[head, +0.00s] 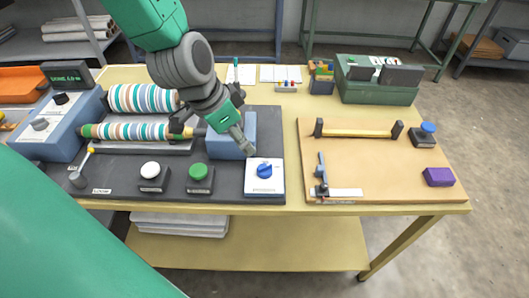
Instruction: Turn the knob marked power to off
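A blue knob (264,170) sits on a white panel (266,187) at the right front of the dark press base. Markings around it are too small to read. Two more knobs, a dark one (61,98) and a grey one (40,124), are on the blue-grey box (70,132) at the left. I cannot read which knob is marked power. My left gripper (246,149) points down toward the blue knob, its tip just up and left of it, seemingly apart from it. Its finger opening is unclear. My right gripper is not in view.
A white button (150,170) and a green button (199,172) stand left of the knob. A lever (83,165) is further left. A wooden board (385,170) with a bar and a purple block (438,177) lies right.

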